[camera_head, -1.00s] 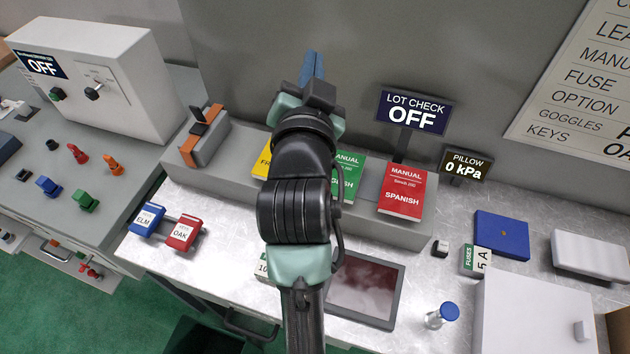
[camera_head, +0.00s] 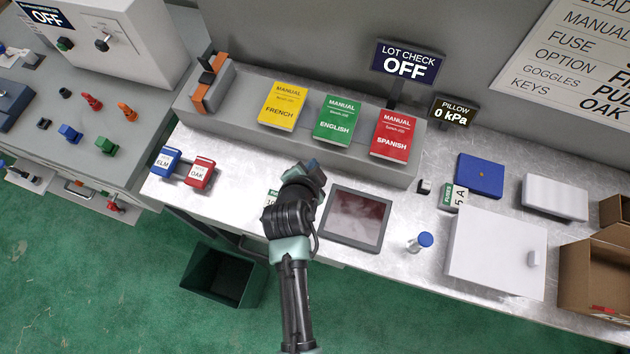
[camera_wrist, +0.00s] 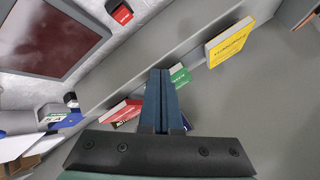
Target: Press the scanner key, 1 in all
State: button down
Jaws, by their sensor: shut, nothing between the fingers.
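No part is clearly labelled as a scanner key. A small dark key-like block with a pale side (camera_head: 424,187) sits on the bench right of the dark-screened tablet (camera_head: 384,231); whether it is the scanner key I cannot tell. The lot check sign (camera_head: 407,62) reads OFF. My gripper (camera_head: 314,168) is over the bench, left of the tablet's upper edge and in front of the manuals' shelf. In the wrist view its blue fingers (camera_wrist: 161,100) are together and empty. The tablet shows at upper left there (camera_wrist: 50,36).
French (camera_head: 283,106), English (camera_head: 338,121) and Spanish (camera_head: 395,134) manuals lie on the raised shelf. The ELM (camera_head: 165,162) and OAK (camera_head: 200,173) blocks stand at left. A blue-capped bottle (camera_head: 420,242) and white case (camera_head: 497,252) are at right. A dark bin (camera_head: 222,277) stands below.

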jog(key=shift+f+b, duration=3.75)
jog(key=shift+f, duration=0.6)
jog(key=shift+f, duration=0.1)
jog(key=shift+f+b, duration=0.3)
jog(key=shift+b, duration=0.1)
jog(key=shift+f+b, duration=0.55)
jog(key=shift+f, duration=0.05)
jog(key=shift+r, duration=0.15)
jog(key=shift+r+p, duration=0.8)
jog(key=shift+r, duration=0.05)
jog(key=shift+r+p, duration=2.15)
jog(key=shift+r, duration=0.4)
